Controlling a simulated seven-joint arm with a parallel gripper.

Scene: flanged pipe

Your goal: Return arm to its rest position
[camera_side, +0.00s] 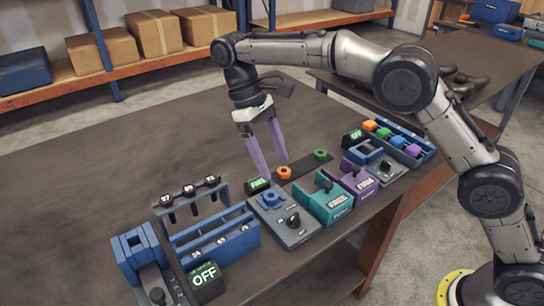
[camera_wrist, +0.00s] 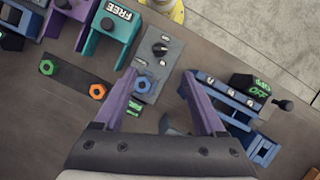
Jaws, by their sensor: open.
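My gripper (camera_side: 273,168) has two long purple fingers pointing down. They are spread apart with nothing between them, above the table (camera_side: 120,140) and just left of the orange nut. In the wrist view my gripper (camera_wrist: 159,72) also shows open, and a grey fixture with a blue nut (camera_wrist: 144,82) appears beneath and between the fingers. In the side view this blue nut (camera_side: 271,199) sits on the grey fixture (camera_side: 290,225). An orange nut (camera_side: 284,173) and a green nut (camera_side: 320,155) lie on a dark strip.
A teal fixture (camera_side: 330,205) and a purple fixture (camera_side: 361,184) stand to the right. A blue rack (camera_side: 215,240) and an OFF sign (camera_side: 204,275) stand at the front left. Coloured blocks (camera_side: 397,141) sit at the back right. The table's left side is clear.

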